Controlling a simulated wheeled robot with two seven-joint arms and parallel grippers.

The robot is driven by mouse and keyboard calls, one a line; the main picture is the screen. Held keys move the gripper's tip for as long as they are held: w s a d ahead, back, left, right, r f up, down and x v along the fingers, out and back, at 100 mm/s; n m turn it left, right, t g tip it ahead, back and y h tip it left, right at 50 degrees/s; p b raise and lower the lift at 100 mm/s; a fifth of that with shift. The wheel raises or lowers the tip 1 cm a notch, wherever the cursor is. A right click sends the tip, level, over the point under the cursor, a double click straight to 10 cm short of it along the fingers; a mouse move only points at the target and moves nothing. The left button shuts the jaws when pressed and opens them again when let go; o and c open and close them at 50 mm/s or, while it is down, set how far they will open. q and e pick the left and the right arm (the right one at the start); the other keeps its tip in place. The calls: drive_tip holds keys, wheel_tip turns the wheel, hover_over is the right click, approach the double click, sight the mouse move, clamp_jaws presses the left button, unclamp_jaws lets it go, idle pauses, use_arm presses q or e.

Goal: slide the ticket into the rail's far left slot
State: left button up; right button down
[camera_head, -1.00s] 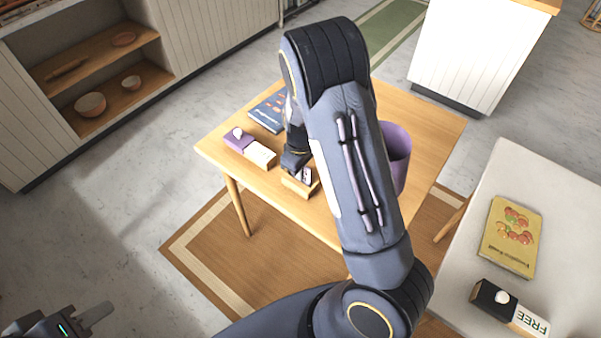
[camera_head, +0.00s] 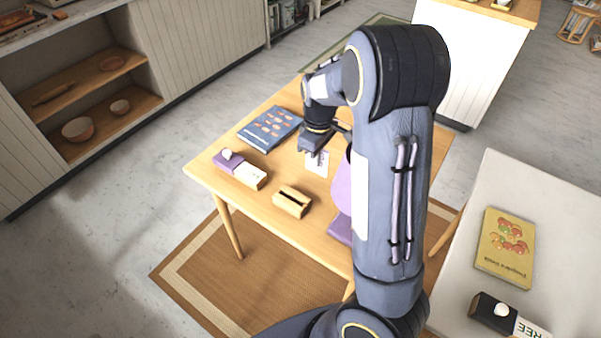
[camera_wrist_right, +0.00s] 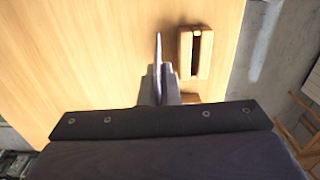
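My right gripper (camera_head: 314,153) is shut on a white ticket (camera_head: 318,165) above the wooden table, its arm reaching in from below right. In the right wrist view the ticket (camera_wrist_right: 158,48) is a thin upright edge between the fingers. A small wooden block (camera_head: 291,202) with one long dark slot stands apart from the ticket, nearer the table's front edge. It also shows in the right wrist view (camera_wrist_right: 186,58), right of the ticket. I see no rail with several slots; my arm hides part of the table. My left gripper is out of view.
A purple object (camera_head: 341,190) is partly hidden behind my arm. A pale table (camera_head: 470,290) at right holds a yellow book (camera_head: 505,247) and a black-and-white sign.

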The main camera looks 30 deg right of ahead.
drive_tip(key=d+r+p, duration=0.3)
drive_tip(key=d+r, duration=0.3)
drive_tip(key=r, duration=0.2)
drive_tip(key=shift+s+d, duration=0.3)
drive_tip(key=shift+s, duration=0.1)
idle(0.5)
